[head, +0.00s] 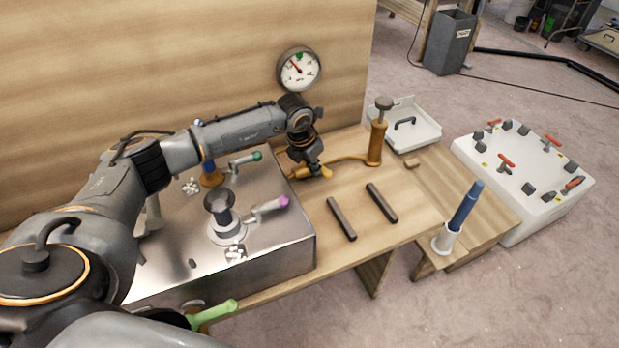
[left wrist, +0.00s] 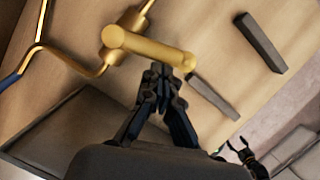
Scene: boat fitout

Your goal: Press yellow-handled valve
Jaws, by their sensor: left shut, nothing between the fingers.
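In the left wrist view the yellow handle (left wrist: 150,47) lies across the picture just past the fingertips. My left gripper (head: 322,172) is shut and empty, its tips at the handle; it also shows in the left wrist view (left wrist: 163,75). I cannot tell whether they touch. A small dark gripper, apparently my right one (left wrist: 237,144), shows open at lower right in the left wrist view, apart from the valve.
A yellow hand pump (head: 376,142) stands behind on the wooden bench. Two dark bars (head: 341,219) (head: 382,203) lie in front. A gauge (head: 298,70) is on the wall.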

